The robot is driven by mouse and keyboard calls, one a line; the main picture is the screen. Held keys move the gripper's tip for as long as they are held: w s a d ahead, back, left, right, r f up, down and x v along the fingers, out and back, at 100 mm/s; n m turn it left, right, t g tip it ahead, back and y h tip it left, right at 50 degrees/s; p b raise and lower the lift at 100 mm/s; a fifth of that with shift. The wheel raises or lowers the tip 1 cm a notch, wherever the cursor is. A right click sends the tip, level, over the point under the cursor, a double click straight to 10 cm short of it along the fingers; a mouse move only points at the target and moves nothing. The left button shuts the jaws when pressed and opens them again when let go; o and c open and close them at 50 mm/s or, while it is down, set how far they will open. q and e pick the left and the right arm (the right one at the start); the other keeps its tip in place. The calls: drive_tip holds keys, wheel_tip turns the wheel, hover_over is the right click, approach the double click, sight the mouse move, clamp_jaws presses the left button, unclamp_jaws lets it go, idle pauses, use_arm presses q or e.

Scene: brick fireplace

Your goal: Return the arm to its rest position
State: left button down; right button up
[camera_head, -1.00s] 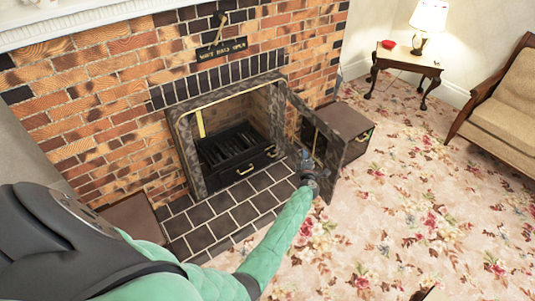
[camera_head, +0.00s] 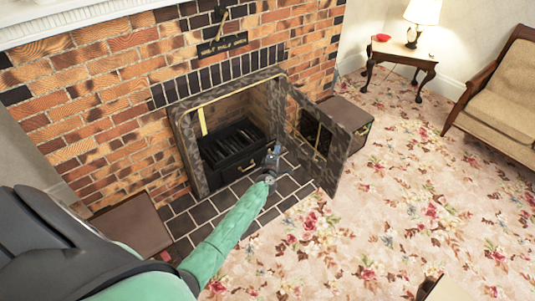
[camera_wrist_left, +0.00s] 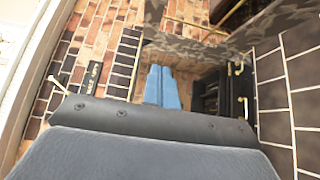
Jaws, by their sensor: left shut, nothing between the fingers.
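My left arm (camera_head: 222,238) reaches in from the lower left in the head view. My left gripper (camera_head: 275,152) is shut and empty, in front of the open fireplace, to the left of its door. Its blue fingers (camera_wrist_left: 162,87) show pressed together in the left wrist view, pointing toward the firebox. The fireplace door (camera_head: 318,143) stands swung open to the right of the gripper. They appear apart. My right gripper is not in view.
The firebox holds a dark grate (camera_head: 232,145). Dark hearth tiles (camera_head: 205,212) lie below. Brown boxes stand at the left (camera_head: 132,226) and right (camera_head: 345,112) of the hearth. A side table (camera_head: 402,55) with a lamp (camera_head: 421,14) and an armchair (camera_head: 500,85) stand at the upper right. The flowered carpet (camera_head: 400,210) is open.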

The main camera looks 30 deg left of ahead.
use_arm(q)
drive_tip(key=shift+s+a+h, duration=0.3)
drive_tip(key=shift+a, duration=0.35)
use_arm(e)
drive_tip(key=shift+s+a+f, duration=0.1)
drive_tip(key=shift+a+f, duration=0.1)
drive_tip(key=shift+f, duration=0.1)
